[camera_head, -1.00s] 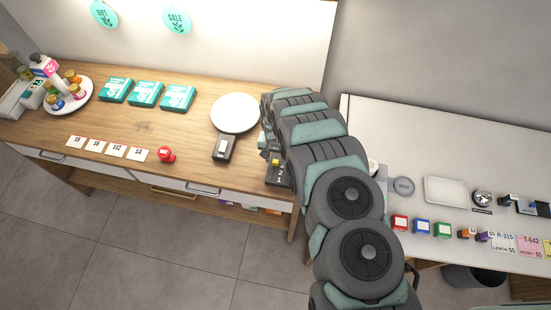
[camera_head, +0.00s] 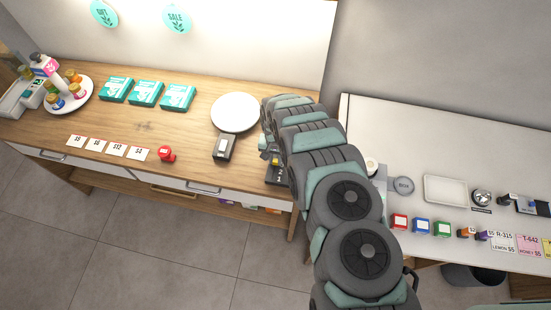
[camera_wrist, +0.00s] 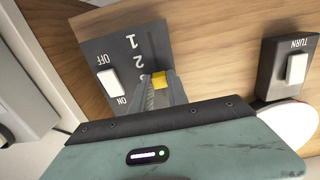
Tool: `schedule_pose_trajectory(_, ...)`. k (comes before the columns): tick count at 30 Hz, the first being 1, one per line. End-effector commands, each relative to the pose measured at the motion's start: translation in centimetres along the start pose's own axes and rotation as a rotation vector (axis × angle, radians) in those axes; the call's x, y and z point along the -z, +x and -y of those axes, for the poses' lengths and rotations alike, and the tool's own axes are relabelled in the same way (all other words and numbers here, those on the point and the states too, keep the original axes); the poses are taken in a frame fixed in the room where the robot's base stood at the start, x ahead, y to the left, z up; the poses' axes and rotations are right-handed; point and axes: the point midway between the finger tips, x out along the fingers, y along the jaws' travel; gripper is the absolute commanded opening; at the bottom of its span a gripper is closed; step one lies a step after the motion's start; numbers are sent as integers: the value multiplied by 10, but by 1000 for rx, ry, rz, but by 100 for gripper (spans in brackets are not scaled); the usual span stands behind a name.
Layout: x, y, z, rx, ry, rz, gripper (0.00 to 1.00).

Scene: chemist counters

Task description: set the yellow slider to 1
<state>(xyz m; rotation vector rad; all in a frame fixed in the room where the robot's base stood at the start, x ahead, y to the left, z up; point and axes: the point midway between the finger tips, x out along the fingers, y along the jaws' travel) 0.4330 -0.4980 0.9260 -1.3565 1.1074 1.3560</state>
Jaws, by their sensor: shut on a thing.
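A dark grey control panel (camera_wrist: 108,49) lies on the wooden counter, with a column of numbers and a white ON/OFF switch (camera_wrist: 109,83). The 1 is at the column's top in the wrist view, farthest from my gripper; the 2 is below it. The yellow slider (camera_wrist: 160,77) is level with a lower, partly hidden mark below the 2. My gripper (camera_wrist: 158,88) is shut on the slider, one finger on each side. In the head view the panel (camera_head: 276,181) and slider (camera_head: 275,161) show beside my arm, which hides part of them.
A device labelled TURN with a white switch (camera_wrist: 297,68) stands to the right in the wrist view. A white round plate (camera_head: 235,112) and a small grey device (camera_head: 224,147) are left of the panel. A red object (camera_head: 167,154) stands farther left.

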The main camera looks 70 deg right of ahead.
Motion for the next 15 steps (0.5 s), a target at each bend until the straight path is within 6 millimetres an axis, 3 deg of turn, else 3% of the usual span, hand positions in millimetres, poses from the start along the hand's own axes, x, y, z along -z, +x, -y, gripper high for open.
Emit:
schedule_pose_trajectory(3, 0, 0, 0, 0, 0, 0, 0)
schedule_pose_trajectory(15, 0, 0, 0, -1, 0, 0, 0)
